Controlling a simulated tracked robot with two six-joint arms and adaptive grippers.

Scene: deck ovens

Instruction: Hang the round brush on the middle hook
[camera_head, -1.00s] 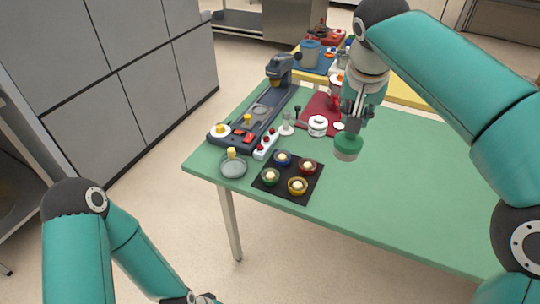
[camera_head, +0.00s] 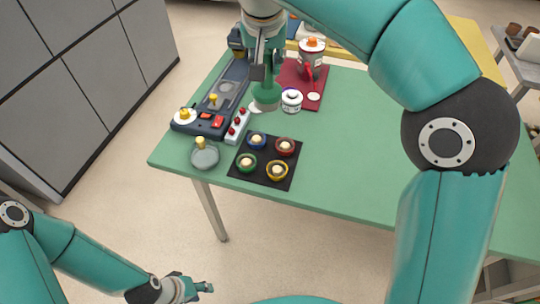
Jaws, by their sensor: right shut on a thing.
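My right gripper (camera_head: 260,65) points down over the back part of the green table and is shut on a round green thing with a pale underside, which I take to be the round brush (camera_head: 267,93). The brush hangs beneath the fingers; I cannot tell its exact height above the table. My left gripper (camera_head: 200,288) is low at the left, in front of the table and apart from everything on it. Its fingers are too small to read. I cannot make out any hooks or the middle hook in this view.
The green table (camera_head: 350,160) carries a black mat (camera_head: 268,181) with several coloured bowls, a glass dish (camera_head: 205,156), a dark machine (camera_head: 230,88), a white jar (camera_head: 291,101) and a red mat (camera_head: 316,90) with a jug-like appliance (camera_head: 312,57). The table's right half looks clear.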

